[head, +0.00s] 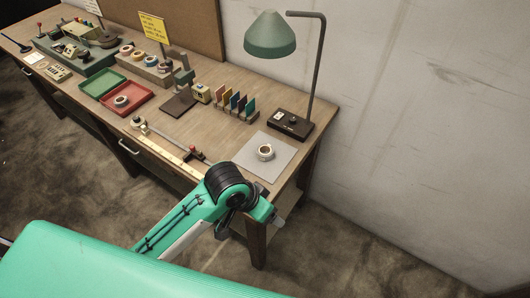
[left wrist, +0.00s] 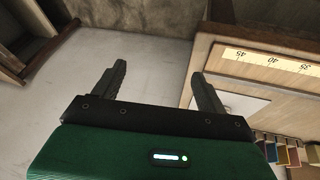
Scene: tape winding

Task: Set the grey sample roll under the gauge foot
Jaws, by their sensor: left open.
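A pale grey roll with a brown core (head: 265,152) lies on a light grey mat (head: 283,163) at the near right end of the bench. A grey upright stand (head: 183,75) with a dark flat base (head: 178,106) looks like the gauge; its foot is too small to make out. My left arm reaches up to the bench's front edge, and its gripper is mostly hidden behind the arm in the head view. In the left wrist view my left gripper (left wrist: 160,78) is open and empty, beside the bench edge. My right gripper is not in view.
A ruler rail (head: 165,146) runs along the front edge. A green lamp (head: 270,36) stands over a black control base (head: 289,124).

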